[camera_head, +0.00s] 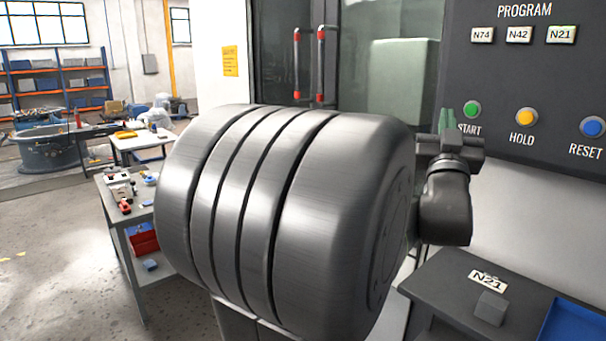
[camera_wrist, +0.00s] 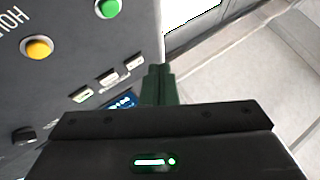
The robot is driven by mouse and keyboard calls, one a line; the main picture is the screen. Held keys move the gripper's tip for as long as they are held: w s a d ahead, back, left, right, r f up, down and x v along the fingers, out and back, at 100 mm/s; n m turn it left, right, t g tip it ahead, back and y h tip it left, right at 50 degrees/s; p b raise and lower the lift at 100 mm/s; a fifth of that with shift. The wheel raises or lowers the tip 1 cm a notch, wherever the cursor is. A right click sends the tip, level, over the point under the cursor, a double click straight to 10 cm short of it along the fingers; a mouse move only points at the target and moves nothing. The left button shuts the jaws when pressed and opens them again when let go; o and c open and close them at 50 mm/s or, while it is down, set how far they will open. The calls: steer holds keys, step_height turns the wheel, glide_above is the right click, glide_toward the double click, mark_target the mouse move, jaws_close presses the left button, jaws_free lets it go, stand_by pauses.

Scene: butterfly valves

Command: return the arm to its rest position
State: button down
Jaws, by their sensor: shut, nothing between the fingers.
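My gripper (camera_head: 446,119) is at the right of my arm in the head view, with its green fingers pointing up in front of the control panel, near the green START button (camera_head: 472,109). In the wrist view my gripper (camera_wrist: 159,85) shows its green fingers together, with nothing between them. A large grey link of my own arm fills the middle of the head view and hides much behind it. I cannot tell whether the fingers touch the panel.
The dark control panel (camera_head: 538,81) has a yellow HOLD button (camera_head: 526,117) and a blue RESET button (camera_head: 592,126). Below, a dark shelf (camera_head: 440,290) holds a small grey block (camera_head: 490,308) by an N21 label and a blue tray (camera_head: 573,322). Open floor (camera_head: 60,270) lies left.

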stand_by(0.4)
steer(key=w+d, duration=0.1)
steer(key=w+d+b, duration=0.1)
steer(key=w+d, duration=0.1)
steer(key=d, duration=0.1)
steer(key=shift+w+f+b, duration=0.25)
steer(key=shift+f+b, duration=0.05)
steer(key=shift+b, duration=0.8)
steer(key=r+p, duration=0.1)
steer(key=p, duration=0.5)
steer(key=shift+d, duration=0.1)
